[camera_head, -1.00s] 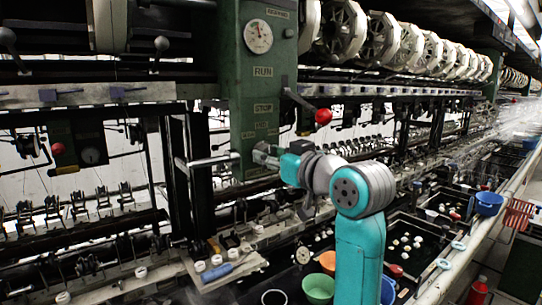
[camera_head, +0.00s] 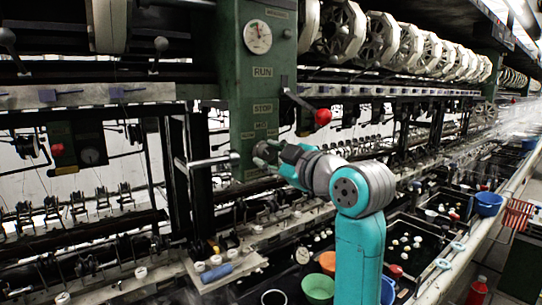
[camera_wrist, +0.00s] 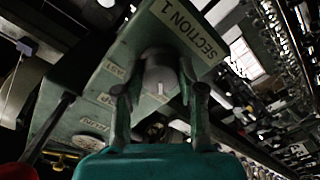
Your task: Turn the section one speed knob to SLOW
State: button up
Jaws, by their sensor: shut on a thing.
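The speed knob (camera_wrist: 160,75) is a pale grey cylinder on the green panel (camera_wrist: 125,75) in the wrist view, beside the tilted "SECTION 1" label (camera_wrist: 187,28). A small light mark shows on the knob; which speed it points to I cannot tell. My gripper (camera_wrist: 155,95) has one finger on each side of the knob and is shut on it. In the head view my gripper (camera_head: 268,155) is at the lower right of the green panel (camera_head: 237,100), hiding the knob.
A lever with a red ball (camera_head: 323,117) sticks out from the panel above my gripper. A metal bar handle (camera_head: 213,160) lies to the left. A round gauge (camera_head: 258,37) is higher up. Basins and coloured bowls (camera_head: 318,288) stand below my arm.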

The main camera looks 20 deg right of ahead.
jog(key=shift+r, duration=0.1)
dwell(0.5)
jog(key=o, duration=1.1)
jog(key=shift+w, duration=0.15)
jog(key=shift+o, duration=0.2)
jog(key=v, duration=1.2)
